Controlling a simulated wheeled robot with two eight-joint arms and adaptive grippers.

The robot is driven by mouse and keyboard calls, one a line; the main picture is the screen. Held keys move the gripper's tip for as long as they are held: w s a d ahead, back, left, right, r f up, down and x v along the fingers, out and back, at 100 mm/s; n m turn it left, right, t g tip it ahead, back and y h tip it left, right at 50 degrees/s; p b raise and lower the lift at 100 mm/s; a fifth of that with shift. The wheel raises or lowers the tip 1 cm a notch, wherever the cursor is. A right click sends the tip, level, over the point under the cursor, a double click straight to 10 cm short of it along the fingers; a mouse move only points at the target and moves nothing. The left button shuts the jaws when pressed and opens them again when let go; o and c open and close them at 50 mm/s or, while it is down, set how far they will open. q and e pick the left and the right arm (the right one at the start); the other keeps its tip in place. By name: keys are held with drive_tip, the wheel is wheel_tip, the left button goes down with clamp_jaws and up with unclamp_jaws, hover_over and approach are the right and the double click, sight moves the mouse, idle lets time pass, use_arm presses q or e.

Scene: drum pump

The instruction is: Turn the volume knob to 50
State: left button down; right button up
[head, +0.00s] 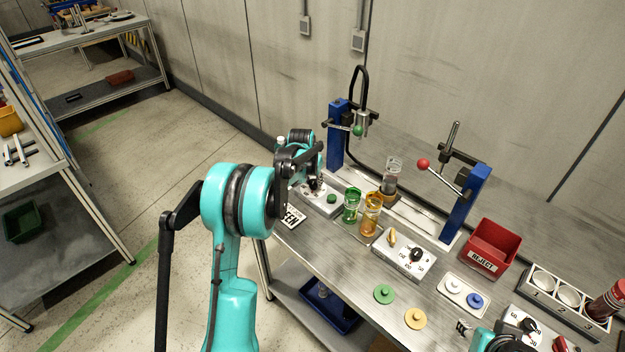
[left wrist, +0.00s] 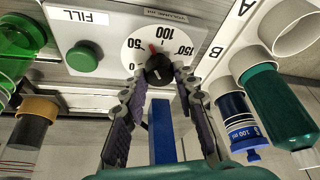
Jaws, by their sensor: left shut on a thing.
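The volume knob (left wrist: 159,70) is black with a red pointer and sits on a white dial plate (left wrist: 118,15) marked 0, 50, 100 and 150. Its pointer is between the 50 and 100 marks. My left gripper (left wrist: 161,76) is shut on the knob, one finger on each side. In the head view my left gripper (head: 311,184) is over the fill box (head: 322,203), and the knob is largely hidden there. A teal part of my right arm shows at the bottom right of the head view; whether its gripper is open cannot be seen.
A green button (left wrist: 83,57) is beside the dial. Green and amber beakers (head: 371,214) stand close to the fill box. Tubes (left wrist: 270,95) hang in a rack near the gripper.

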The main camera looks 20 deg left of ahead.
use_arm(q)
drive_tip(key=n+y, duration=0.1)
drive_tip(key=n, duration=0.4)
drive_tip(key=shift+d+g+y, duration=0.2)
drive_tip(key=shift+g+y, duration=0.2)
drive_tip(key=shift+n, duration=0.3)
drive_tip(key=c, duration=1.2)
unclamp_jaws()
drive_tip(key=v, duration=1.2)
drive_tip(key=shift+w+d, duration=0.1)
drive_tip(key=shift+d, duration=0.05)
